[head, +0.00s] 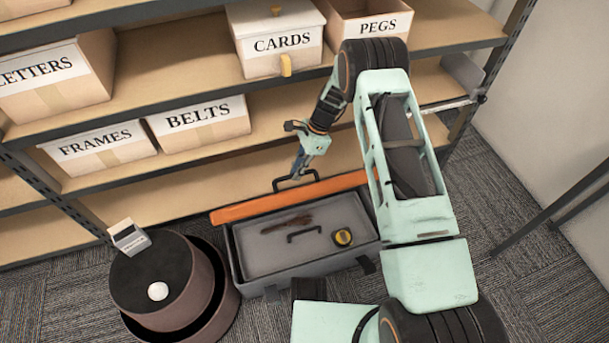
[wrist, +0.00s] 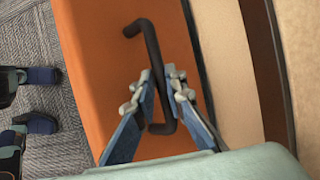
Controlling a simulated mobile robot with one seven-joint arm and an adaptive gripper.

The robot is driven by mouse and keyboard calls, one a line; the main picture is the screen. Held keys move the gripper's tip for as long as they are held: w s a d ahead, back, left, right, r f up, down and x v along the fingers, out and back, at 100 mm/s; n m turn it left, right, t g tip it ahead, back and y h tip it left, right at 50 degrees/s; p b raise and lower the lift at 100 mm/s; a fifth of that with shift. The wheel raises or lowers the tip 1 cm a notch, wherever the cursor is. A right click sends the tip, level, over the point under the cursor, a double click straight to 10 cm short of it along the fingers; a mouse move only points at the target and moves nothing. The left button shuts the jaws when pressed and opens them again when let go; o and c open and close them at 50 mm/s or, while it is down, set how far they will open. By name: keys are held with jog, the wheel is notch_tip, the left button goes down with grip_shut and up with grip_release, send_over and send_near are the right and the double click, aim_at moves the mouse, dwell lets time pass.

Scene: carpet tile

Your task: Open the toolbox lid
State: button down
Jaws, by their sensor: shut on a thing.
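The grey toolbox (head: 236,262) stands on the carpet before the shelves. Its orange lid (head: 262,207) is raised at the back, seen nearly edge-on, and the inside is in view. My gripper (head: 297,176) is at the lid's black handle (head: 315,178), on the shelf side. In the wrist view, my gripper (wrist: 160,80) is shut on the handle (wrist: 150,38), whose bar passes between the fingers, with the orange lid (wrist: 105,60) behind it. Inside the box are a grey tray with a black handle (head: 304,233), a brown item (head: 286,224) and a yellow tape measure (head: 343,237).
Shelves with labelled boxes, such as the BELTS box (head: 200,125) and FRAMES box (head: 98,150), rise close behind the lid. Carpet is open at right.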

jog(key=shift+w+a+f+b, duration=0.2)
jog(key=shift+w+a+b, duration=0.15)
jog(key=shift+w, duration=0.35)
jog(key=shift+w+a+f+b, duration=0.15)
jog(key=shift+w+a+b, duration=0.1)
jog(key=shift+w+b, duration=0.3)
jog(key=shift+w, duration=0.15)
jog(key=c, duration=2.1)
grip_release()
jog(key=shift+f, duration=0.1)
jog(key=shift+o, duration=0.7)
jog(key=shift+w+r, duration=0.1)
jog(key=shift+r, duration=0.1)
jog(key=shift+r, duration=0.1)
